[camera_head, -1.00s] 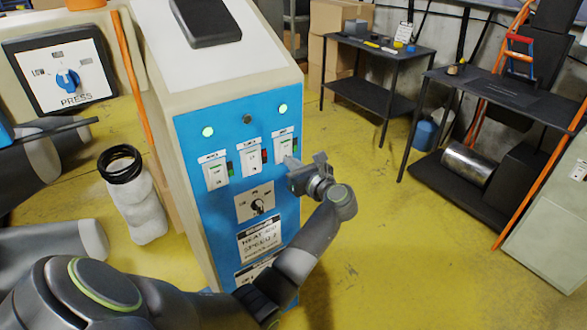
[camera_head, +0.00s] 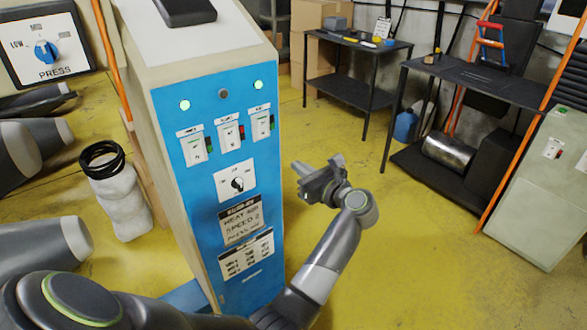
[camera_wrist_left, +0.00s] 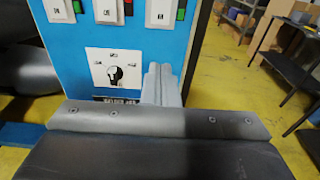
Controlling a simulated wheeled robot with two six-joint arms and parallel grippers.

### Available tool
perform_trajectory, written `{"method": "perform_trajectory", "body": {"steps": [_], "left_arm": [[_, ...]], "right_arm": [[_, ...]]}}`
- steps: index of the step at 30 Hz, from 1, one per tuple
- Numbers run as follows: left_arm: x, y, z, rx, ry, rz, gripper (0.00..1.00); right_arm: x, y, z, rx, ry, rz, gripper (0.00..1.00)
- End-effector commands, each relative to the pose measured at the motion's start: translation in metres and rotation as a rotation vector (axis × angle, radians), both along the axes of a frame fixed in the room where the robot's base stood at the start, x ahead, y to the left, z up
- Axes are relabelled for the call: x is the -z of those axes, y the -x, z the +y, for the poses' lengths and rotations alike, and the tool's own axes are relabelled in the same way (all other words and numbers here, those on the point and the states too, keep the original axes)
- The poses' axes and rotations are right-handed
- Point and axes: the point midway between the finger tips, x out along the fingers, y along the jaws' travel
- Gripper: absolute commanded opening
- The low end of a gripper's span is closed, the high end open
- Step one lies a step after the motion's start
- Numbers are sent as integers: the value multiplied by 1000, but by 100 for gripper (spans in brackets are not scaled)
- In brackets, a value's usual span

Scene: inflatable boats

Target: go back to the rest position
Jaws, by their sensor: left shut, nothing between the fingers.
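My left gripper (camera_head: 301,178) is in the head view, just right of the blue control panel (camera_head: 207,200), apart from it and with nothing in it. Its fingers are together, and they also show shut in the left wrist view (camera_wrist_left: 161,85), pointing toward the panel. The panel carries three white switches, with the middle one (camera_head: 231,133) beside a red mark, and a black rotary knob (camera_head: 238,184) below them. The knob also shows in the left wrist view (camera_wrist_left: 115,74). Two green lamps are lit above the switches. My right gripper is not in view.
A white PRESS panel with a blue knob (camera_head: 46,52) is at upper left. A white bottle-like roll with black rings (camera_head: 118,200) stands on the floor. Black tables (camera_head: 480,82) and a pale green cabinet (camera_head: 545,190) are at right. Yellow floor (camera_head: 420,240) is clear between.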

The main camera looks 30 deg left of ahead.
Motion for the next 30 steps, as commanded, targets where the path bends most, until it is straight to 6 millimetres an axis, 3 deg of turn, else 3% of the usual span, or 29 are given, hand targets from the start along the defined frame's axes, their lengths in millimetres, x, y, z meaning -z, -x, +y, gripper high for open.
{"method": "perform_trajectory", "body": {"steps": [8, 21, 26, 29, 30], "left_arm": [[0, 1, -3, 0, 0, 0, 0], [5, 1, 0, 5, -40, 32, 0], [38, -1, 9, 76, -321, 260, 0], [83, -2, 8, 179, -615, 524, 0], [106, -1, 6, 231, -738, 643, 0]], "right_arm": [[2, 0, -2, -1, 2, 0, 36], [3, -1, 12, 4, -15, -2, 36], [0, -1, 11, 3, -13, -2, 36], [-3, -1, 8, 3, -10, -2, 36], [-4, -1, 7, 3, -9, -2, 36]]}}
